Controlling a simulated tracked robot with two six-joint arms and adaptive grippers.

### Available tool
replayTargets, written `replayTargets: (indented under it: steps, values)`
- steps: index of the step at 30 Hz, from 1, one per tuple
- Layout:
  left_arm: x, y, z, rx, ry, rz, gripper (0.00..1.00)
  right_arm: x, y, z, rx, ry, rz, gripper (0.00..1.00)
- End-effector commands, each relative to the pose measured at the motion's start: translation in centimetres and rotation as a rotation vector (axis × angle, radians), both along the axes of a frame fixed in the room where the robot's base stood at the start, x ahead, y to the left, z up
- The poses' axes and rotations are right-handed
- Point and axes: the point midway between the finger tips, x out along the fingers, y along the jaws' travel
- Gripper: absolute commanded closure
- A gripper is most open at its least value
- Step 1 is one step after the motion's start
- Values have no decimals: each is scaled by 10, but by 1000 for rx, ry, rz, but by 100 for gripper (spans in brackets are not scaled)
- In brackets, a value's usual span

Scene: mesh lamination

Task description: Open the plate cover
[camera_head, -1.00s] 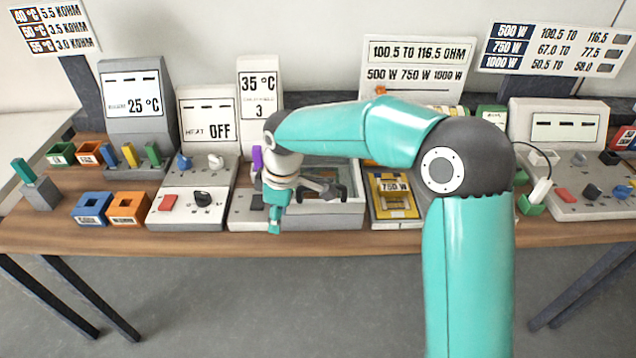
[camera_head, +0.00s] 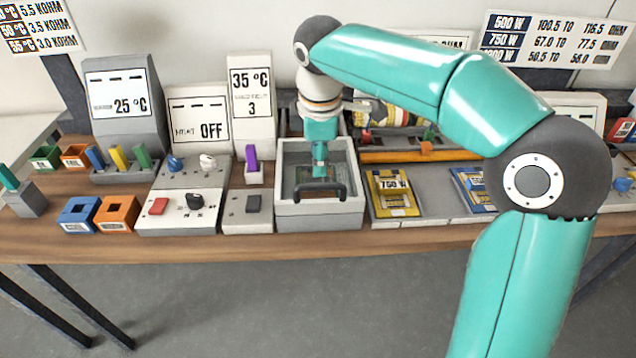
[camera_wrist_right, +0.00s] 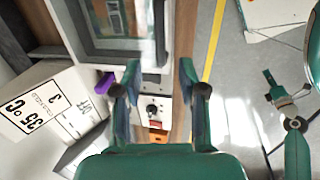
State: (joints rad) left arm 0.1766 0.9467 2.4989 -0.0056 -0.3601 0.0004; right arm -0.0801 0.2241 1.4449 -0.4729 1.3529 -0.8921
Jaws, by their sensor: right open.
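The plate cover (camera_head: 343,176) is a clear pane in a light grey frame, lying flat on the grey box (camera_head: 320,215) at the table's middle. Its black bar handle (camera_head: 320,188) runs along the front edge. In the right wrist view the dark handle (camera_wrist_right: 160,35) stands at the top, just beyond the fingertips. My right gripper (camera_head: 319,172) points down over the cover, just behind the handle in the picture. Its two fingers (camera_wrist_right: 160,75) are apart with nothing between them. Whether they touch the cover cannot be told. My left gripper is not seen in the head view.
A purple lever (camera_head: 251,160) and a 35 °C display (camera_head: 252,92) stand left of the box. A yellow 750 W plate (camera_head: 392,192) lies right of it. An orange bar (camera_head: 420,155) lies behind that plate. The table's front edge (camera_head: 320,240) is clear.

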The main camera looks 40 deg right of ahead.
Motion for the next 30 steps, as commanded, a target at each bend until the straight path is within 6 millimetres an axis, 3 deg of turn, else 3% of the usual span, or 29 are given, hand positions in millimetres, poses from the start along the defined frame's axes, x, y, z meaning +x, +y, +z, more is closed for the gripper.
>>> replayTargets:
  steps: [6,12,25,30]
  values:
    - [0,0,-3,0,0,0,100,7,-4,-47,0,4,0,59]
    - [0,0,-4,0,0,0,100,12,-7,-72,0,1,0,59]
    - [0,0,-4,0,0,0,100,15,-7,-82,0,-1,1,59]
    - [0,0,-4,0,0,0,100,15,-7,-82,1,0,1,85]
